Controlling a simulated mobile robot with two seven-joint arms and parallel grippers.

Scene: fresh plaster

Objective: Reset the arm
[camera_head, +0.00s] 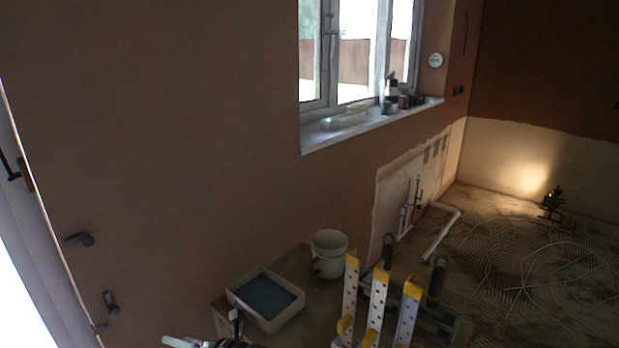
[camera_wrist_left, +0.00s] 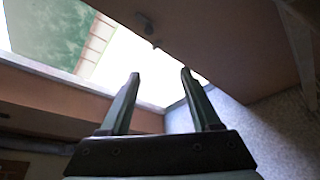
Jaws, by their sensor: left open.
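My left gripper (camera_head: 208,332) shows only in part at the bottom edge of the head view, just below a shallow tray. In the left wrist view, its two dark fingers (camera_wrist_left: 160,78) stand apart with nothing between them. Behind them are a bright window-like opening and plain wall surfaces. My right gripper is in neither view.
A tray with a dark blue-grey inside (camera_head: 237,295) and a white bucket (camera_head: 329,262) stand on a low surface. White perforated posts with yellow caps (camera_head: 379,300) rise beside them. A windowsill (camera_head: 330,138) holds bottles. White pipes (camera_head: 440,235) run along the rough floor.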

